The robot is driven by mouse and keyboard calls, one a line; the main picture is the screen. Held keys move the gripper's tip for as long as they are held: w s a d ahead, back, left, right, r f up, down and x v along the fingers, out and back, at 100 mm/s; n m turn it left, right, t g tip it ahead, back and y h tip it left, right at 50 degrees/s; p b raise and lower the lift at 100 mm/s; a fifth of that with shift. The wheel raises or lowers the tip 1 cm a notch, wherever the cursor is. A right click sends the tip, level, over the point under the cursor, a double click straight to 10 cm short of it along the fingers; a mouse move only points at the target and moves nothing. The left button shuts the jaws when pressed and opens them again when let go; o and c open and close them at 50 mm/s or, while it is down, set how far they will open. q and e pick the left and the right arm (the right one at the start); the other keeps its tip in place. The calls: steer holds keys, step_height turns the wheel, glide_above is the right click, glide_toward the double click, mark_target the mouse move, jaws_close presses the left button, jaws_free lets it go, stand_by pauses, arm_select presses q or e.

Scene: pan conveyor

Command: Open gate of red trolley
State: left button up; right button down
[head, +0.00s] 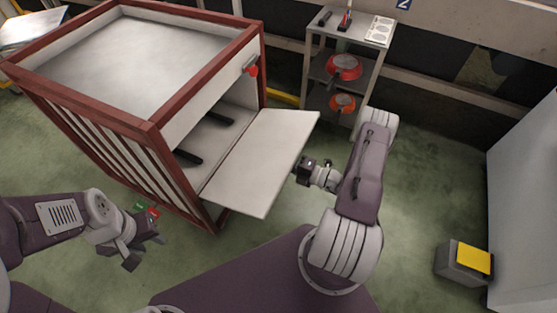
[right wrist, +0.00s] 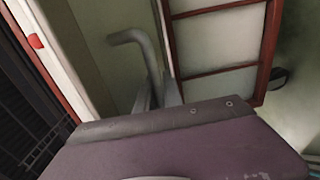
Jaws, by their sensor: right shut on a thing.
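The red trolley (head: 152,134) stands at the left of the head view, with a red frame and pale panels. Its pale gate (head: 262,160) is swung outward, and the opening behind it shows dark bars inside. My right gripper (head: 302,172) is at the gate's outer edge; its fingers are mostly hidden there. In the right wrist view, a grey bent handle (right wrist: 130,37) runs down to my right gripper (right wrist: 160,95), which is shut on it. My left gripper (head: 146,250) is open and empty, low in front of the trolley's near corner.
A grey shelf rack (head: 310,65) with red pans (head: 345,66) stands behind the gate, against the wall. A grey box with a yellow top (head: 473,261) is on the floor at the right. Green floor is clear between my right arm and that box.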

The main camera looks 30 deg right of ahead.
steer(key=c, duration=1.5)
jaws_free()
steer(key=p+v, duration=0.2)
steer(key=v, duration=0.7)
steer(key=shift+p, duration=0.4)
